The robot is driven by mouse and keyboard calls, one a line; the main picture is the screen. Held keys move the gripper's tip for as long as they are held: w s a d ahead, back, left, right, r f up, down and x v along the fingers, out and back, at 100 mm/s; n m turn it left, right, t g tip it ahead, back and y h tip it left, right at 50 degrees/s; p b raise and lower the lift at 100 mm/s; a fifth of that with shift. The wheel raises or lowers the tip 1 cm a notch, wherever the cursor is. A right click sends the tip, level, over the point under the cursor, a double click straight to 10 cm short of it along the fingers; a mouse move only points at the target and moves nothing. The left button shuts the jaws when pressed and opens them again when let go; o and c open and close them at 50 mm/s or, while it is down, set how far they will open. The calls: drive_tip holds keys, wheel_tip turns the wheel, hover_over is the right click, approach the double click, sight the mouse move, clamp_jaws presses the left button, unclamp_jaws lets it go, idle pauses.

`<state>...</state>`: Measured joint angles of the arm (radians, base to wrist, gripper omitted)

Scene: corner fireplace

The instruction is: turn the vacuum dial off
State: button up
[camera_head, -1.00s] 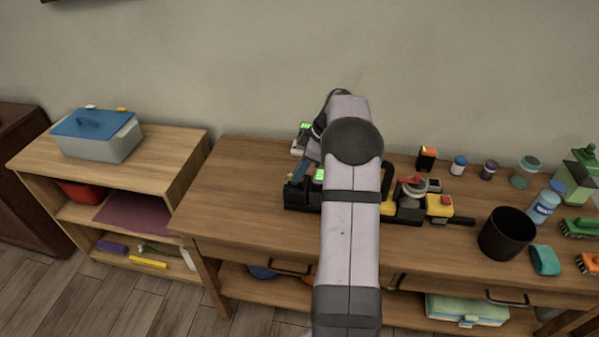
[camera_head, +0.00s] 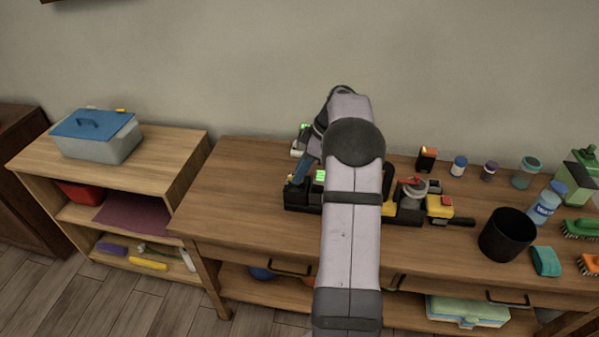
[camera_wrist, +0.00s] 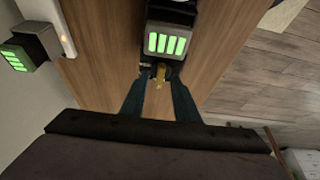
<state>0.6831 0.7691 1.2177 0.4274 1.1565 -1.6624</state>
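A black device (camera_head: 296,198) with a lit green display (camera_head: 320,176) stands on the wooden bench, partly hidden by my arm. In the wrist view, its green-barred display (camera_wrist: 166,42) is ahead of my fingers. A small yellow piece (camera_wrist: 160,73), which looks like a dial pointer, is just below that display. My gripper (camera_wrist: 159,80) is open, with its two dark teal fingers on either side of the yellow piece. I cannot tell if they touch it. In the head view, a blue finger (camera_head: 300,170) shows above the device. Which marked position the dial points to is not readable.
A second green-lit unit (camera_wrist: 28,48) is close by on the left in the wrist view. A red-topped grey round part (camera_head: 413,187) and a yellow block (camera_head: 440,205) are right of my arm. A black cup (camera_head: 507,235) stands farther right. The bench's left end is clear.

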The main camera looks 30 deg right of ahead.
drive_tip(key=v, duration=0.6)
drive_tip(key=shift+r+b, duration=0.15)
drive_tip(key=shift+b, duration=0.2)
drive_tip(key=shift+s+d, duration=0.1)
drive_tip(key=s+a+m+g+h+p, duration=0.1)
drive_tip(key=s+a+m+p, duration=0.15)
drive_tip(key=a, duration=0.65)
drive_tip(key=s+a+m+g+p, duration=0.15)
drive_tip(key=s+a, duration=0.25)
drive_tip(key=a, duration=0.5)
drive_tip(key=s+a+f+m+h+p, duration=0.1)
drive_tip(key=s+a+m, duration=0.1)
drive_tip(key=s+a, duration=0.3)
drive_tip(key=s+a+f+m+h+p, duration=0.1)
drive_tip(key=s+a+m, duration=0.2)
drive_tip(key=s, duration=0.9)
drive_tip(key=shift+a+f+p, duration=0.25)
drive_tip(key=shift+a+p, duration=0.1)
drive_tip(key=shift+a, duration=0.6)
drive_tip(key=shift+g, duration=0.25)
